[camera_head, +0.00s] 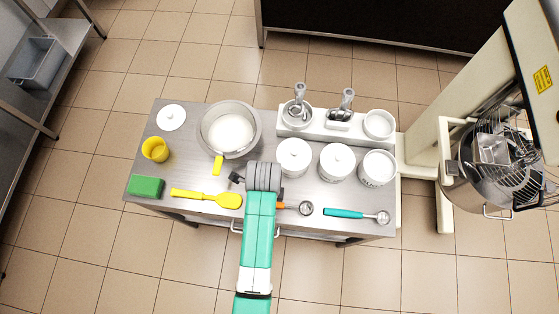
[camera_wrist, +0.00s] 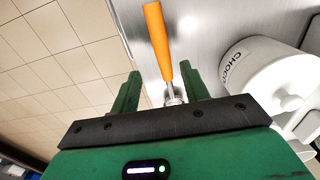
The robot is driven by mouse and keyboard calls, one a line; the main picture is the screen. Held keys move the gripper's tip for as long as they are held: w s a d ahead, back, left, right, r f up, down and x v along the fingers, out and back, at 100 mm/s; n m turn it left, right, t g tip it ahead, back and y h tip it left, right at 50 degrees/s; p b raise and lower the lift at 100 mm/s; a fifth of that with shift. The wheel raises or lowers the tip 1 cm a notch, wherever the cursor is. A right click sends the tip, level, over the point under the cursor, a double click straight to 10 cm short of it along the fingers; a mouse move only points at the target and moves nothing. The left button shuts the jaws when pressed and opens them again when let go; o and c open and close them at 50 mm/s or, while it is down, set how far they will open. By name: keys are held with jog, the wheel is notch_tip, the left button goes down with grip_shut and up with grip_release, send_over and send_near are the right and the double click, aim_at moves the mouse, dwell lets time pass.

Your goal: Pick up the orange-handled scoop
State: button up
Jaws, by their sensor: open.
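The orange-handled scoop lies on the steel table (camera_head: 330,219). In the head view its orange handle (camera_head: 281,206) shows just right of my arm, with a round metal bowl (camera_head: 305,208) at its right end; the handle's left part is hidden under the arm. In the wrist view the scoop's handle (camera_wrist: 157,40) runs up the picture and its metal shank passes between the fingers. My gripper (camera_wrist: 160,70) is open and empty, with one green finger on each side of the scoop in that view. I cannot tell its height above the table.
A yellow spatula (camera_head: 208,198) lies left of my arm and a teal-handled scoop (camera_head: 345,213) lies right. White tubs (camera_head: 336,162) stand behind; one shows lettering in the wrist view (camera_wrist: 265,75). A metal bowl (camera_head: 258,127), yellow cup (camera_head: 155,149) and green block (camera_head: 145,186) are further left.

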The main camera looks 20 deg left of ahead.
notch_tip(320, 180, down, 6)
jog(key=shift+w+f+b, duration=0.15)
jog(key=shift+b, duration=0.4)
grip_shut()
